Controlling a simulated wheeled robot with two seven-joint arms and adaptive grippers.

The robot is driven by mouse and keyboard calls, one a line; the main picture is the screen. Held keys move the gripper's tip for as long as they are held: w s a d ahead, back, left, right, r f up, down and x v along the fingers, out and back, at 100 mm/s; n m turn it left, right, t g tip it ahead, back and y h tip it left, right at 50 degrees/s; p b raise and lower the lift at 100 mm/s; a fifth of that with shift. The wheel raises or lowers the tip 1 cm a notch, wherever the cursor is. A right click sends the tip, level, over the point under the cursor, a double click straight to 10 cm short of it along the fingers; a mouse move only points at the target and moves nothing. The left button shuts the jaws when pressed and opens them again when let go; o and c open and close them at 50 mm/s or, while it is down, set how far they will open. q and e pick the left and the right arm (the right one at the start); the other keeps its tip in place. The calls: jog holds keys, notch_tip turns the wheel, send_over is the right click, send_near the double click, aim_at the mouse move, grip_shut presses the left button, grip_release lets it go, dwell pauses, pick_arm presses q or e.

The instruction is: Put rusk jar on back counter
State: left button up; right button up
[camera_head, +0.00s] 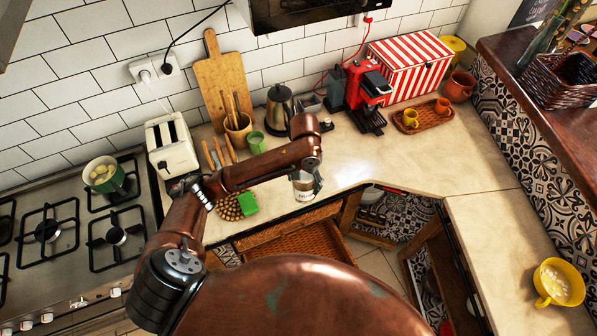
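A jar (304,187) with a pale, lettered label, which looks like the rusk jar, is at the front edge of the back counter (350,150), just below the end of my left arm. My arm hides its top, and I cannot tell if it rests on the counter or is held slightly above it. My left gripper (317,183) shows only as a small dark part at the jar's right side; its fingers are mostly hidden, so its grip is unclear. My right gripper is not in view.
Behind my arm stand a kettle (279,108), a utensil pot (238,130) and a green cup (256,142). A red coffee machine (366,92) and cup tray (421,117) are right. The right counter is largely clear.

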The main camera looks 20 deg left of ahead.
pick_arm(q)
jog(key=shift+w+a+f+p, duration=0.2)
jog(key=shift+w+a+f, duration=1.1)
jog(key=shift+w+f, duration=0.7)
jog(key=shift+w+a+f+p, duration=0.2)
jog(key=shift+w+a+f, duration=1.25)
jog(key=shift+f, duration=0.8)
jog(key=shift+w+a+f+p, duration=0.2)
jog(key=shift+w+a+f, duration=0.9)
jog(key=shift+w+f, duration=1)
jog(key=shift+s, duration=0.1)
jog(key=o, duration=1.6)
jog(key=shift+f, duration=0.15)
notch_tip(320, 180, up, 12)
jog(key=shift+r+b, duration=0.15)
jog(key=shift+b, duration=0.45)
